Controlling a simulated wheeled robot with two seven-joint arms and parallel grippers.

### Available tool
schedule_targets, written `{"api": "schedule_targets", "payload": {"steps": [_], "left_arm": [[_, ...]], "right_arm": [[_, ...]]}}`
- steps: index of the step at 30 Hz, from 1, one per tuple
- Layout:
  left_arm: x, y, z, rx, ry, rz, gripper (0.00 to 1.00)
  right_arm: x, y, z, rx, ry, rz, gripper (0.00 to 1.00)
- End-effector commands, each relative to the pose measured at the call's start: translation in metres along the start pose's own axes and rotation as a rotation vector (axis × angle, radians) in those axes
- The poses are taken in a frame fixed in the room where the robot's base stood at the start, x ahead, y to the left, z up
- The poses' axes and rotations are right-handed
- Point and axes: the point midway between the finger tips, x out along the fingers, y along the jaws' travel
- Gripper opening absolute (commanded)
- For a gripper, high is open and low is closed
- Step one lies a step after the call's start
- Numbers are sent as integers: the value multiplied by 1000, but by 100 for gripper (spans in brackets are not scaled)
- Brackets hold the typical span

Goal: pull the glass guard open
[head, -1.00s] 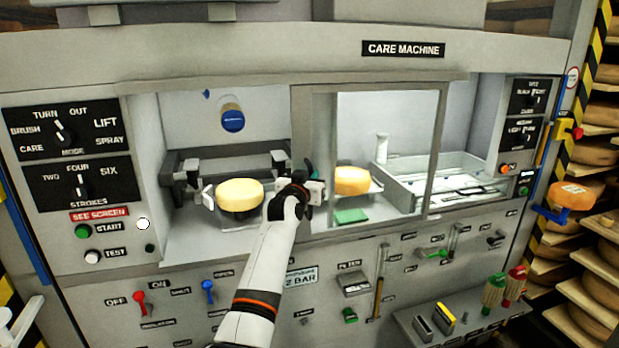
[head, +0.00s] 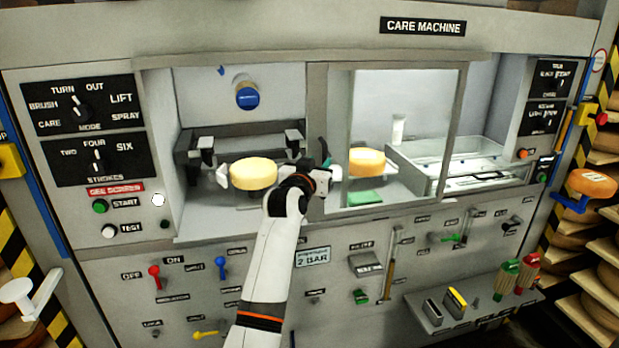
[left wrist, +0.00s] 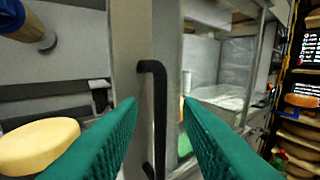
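The glass guard (head: 458,130) is a grey-framed clear panel in front of the middle and right of the care machine's opening; the opening's left part is uncovered. Its black upright handle (left wrist: 158,100) sits on the left frame post. My left gripper (head: 325,176) is at that post. In the left wrist view its green fingers (left wrist: 157,112) are spread, one on each side of the handle, with visible gaps. The handle's lower end is partly hidden low in that view. My right gripper is not in view.
A yellow cheese wheel (head: 253,173) sits on a support left of my gripper, close to it. Another cheese (head: 367,162) and a clear tray (head: 455,165) are behind the glass. Switches and levers cover the panel below; a small shelf (head: 425,318) juts out at lower right.

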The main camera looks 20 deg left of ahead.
Motion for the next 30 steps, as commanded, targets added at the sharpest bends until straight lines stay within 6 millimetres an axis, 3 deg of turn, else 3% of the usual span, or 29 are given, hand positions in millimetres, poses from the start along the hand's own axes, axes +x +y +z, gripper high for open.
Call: {"api": "schedule_targets", "payload": {"steps": [6, 12, 27, 30], "left_arm": [[-37, 0, -2, 1, 0, 0, 32], [-56, 0, -1, 1, 0, 0, 32], [-61, 0, 0, 0, 1, 0, 32], [-59, -1, -7, 1, 12, -1, 32]], "right_arm": [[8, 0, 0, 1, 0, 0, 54], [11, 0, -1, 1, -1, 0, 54], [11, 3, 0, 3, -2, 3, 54], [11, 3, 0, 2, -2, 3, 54]]}}
